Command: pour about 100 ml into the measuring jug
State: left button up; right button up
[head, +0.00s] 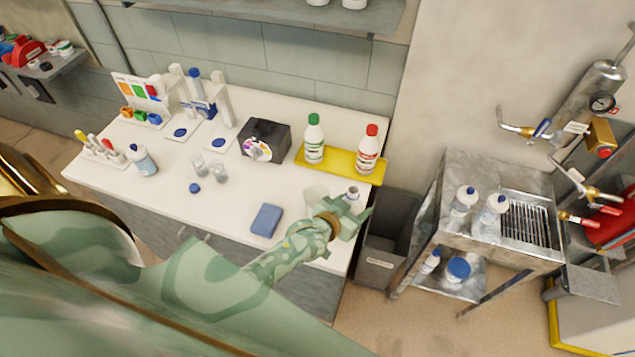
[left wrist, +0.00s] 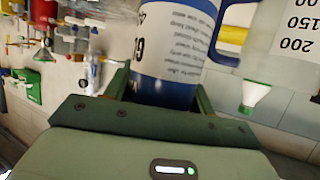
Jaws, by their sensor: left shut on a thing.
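My left gripper (head: 350,215) is above the front right of the white bench. It is shut on a white and blue labelled bottle (left wrist: 175,45), whose pale top (head: 353,191) shows just past the fingers in the head view. The measuring jug (head: 315,196) is a clear, pale vessel just left of the held bottle. Its printed volume marks show on its wall in the left wrist view (left wrist: 292,35), close to the bottle but apart from it. The liquid level in the jug cannot be made out. My right gripper is not in view.
A yellow tray (head: 338,174) behind the jug carries a green-capped bottle (head: 314,138) and a red-capped bottle (head: 367,149). A blue sponge-like block (head: 267,220) lies left of the gripper. A grey bin (head: 385,240) stands right of the bench. The bench middle is mostly clear.

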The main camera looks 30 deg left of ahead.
pick_arm(q)
jog(key=shift+s+a+f, duration=0.15)
jog(key=shift+a, duration=0.05)
jog(key=shift+a+n, duration=0.1)
jog(key=shift+n, duration=0.2)
